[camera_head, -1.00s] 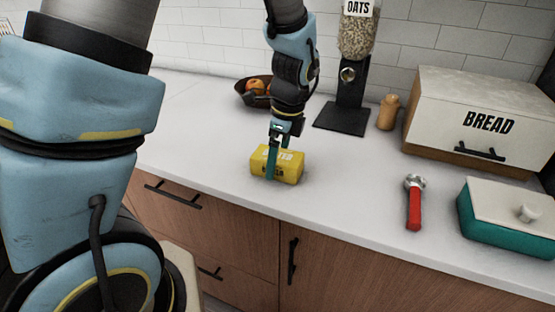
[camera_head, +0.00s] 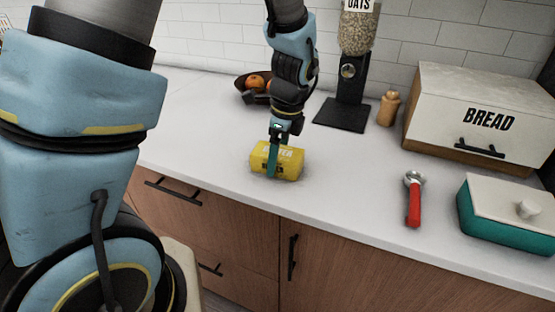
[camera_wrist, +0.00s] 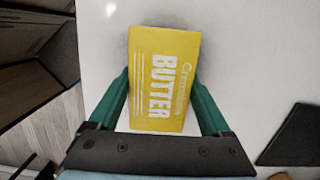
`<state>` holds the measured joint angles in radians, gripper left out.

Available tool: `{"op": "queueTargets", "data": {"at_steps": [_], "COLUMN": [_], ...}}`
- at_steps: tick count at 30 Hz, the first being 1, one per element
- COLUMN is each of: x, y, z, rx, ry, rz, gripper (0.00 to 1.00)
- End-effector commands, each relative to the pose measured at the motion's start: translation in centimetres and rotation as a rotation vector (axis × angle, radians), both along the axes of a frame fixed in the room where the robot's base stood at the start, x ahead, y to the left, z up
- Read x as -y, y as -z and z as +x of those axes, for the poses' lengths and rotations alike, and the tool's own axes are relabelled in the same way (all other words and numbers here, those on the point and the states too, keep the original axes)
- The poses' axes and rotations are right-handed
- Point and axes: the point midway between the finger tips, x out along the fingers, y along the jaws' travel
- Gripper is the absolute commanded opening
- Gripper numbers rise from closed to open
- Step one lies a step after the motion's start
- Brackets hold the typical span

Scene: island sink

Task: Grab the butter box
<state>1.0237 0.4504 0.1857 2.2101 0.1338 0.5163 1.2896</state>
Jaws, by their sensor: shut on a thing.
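In the wrist view the butter box (camera_wrist: 165,80) lies between the two green fingers, with the word BUTTER facing the camera. My gripper (camera_head: 272,165) reaches down over the box, one finger in front of its near side. In the wrist view my gripper (camera_wrist: 160,92) has a finger at each side of the box and is shut on it. The far finger is hidden behind the box in the head view.
A red-handled tool (camera_head: 413,200), a teal dish with a white lid (camera_head: 505,235) and a bread box (camera_head: 480,115) stand to the right. The counter around the box is clear.

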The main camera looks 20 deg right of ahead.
Motion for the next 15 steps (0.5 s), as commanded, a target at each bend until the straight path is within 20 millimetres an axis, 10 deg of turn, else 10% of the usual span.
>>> {"op": "queueTargets", "data": {"at_steps": [15], "x": [0.1], "y": [-1.5], "z": [0.1], "rx": [0.003], "ry": [0.0], "rz": [-0.005], "gripper": [0.09]}}
